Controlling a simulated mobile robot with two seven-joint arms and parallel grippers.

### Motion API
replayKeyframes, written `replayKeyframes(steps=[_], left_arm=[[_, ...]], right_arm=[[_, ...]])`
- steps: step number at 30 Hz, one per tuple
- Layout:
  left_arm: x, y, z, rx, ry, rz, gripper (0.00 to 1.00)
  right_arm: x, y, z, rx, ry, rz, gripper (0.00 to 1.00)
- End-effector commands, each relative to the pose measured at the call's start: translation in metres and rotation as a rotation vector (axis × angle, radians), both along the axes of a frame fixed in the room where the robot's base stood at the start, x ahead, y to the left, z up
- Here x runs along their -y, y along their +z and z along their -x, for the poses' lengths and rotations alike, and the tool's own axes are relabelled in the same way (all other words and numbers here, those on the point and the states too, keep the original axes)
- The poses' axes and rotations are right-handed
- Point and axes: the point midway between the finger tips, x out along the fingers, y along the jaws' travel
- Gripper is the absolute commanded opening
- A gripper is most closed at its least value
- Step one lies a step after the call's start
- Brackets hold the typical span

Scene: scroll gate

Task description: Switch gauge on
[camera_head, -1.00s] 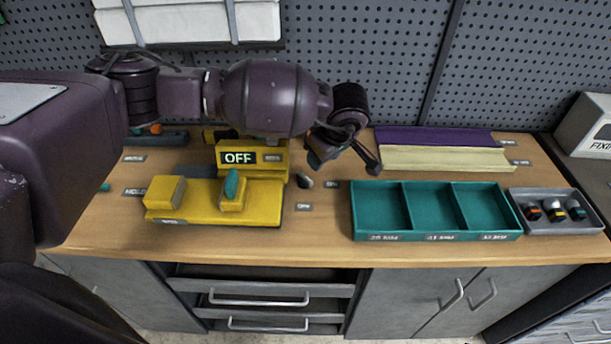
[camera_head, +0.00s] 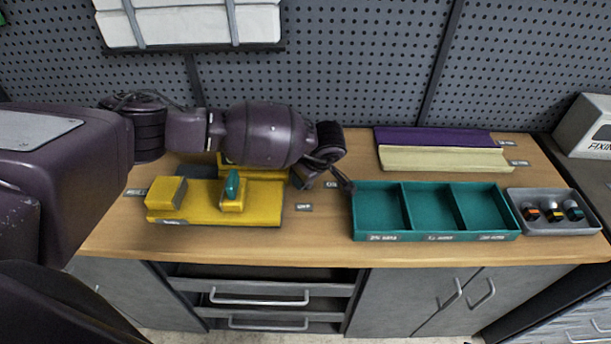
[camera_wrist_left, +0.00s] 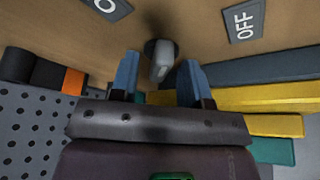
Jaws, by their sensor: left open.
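The grey switch knob (camera_wrist_left: 162,58) shows between my left gripper's blue fingers in the left wrist view, just beyond their tips. It stands on the wooden bench beside an OFF label (camera_wrist_left: 243,20) and a second, cut-off label (camera_wrist_left: 105,8). My left gripper (camera_head: 322,183) is open and points down over the bench in the head view, hiding the knob there. The yellow gauge (camera_head: 265,190) lies to its left, with a teal piece (camera_head: 231,186) on top. My arm hides the gauge's display in the head view. My right gripper is not in view.
A teal three-compartment tray (camera_head: 435,237) stands close to the right of my left gripper. A grey tray (camera_head: 560,229) with knobs is farther right. Purple (camera_head: 433,137) and cream (camera_head: 445,158) strips lie at the back. The front bench strip is clear.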

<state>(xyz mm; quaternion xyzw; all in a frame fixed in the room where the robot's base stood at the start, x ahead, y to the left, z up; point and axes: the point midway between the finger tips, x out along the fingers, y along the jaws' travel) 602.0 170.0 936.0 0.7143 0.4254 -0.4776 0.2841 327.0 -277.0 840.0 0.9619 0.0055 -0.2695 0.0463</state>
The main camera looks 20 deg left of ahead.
Motion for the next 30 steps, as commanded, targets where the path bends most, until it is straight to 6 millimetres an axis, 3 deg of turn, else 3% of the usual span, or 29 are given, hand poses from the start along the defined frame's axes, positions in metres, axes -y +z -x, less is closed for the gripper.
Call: replayKeyframes(steps=[11, 19, 30], left_arm=[[-0.0012, -0.0042, -0.0008, 0.001, 0.000, 0.000, 0.43], [-0.0012, -0.0039, -0.0007, 0.001, 0.000, 0.000, 0.01], [-0.0011, -0.0045, -0.0014, 0.001, 0.045, -0.001, 0.00]], right_arm=[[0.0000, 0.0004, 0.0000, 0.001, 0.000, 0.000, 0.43], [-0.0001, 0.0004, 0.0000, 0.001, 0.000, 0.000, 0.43], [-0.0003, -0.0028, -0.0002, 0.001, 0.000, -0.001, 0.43]])
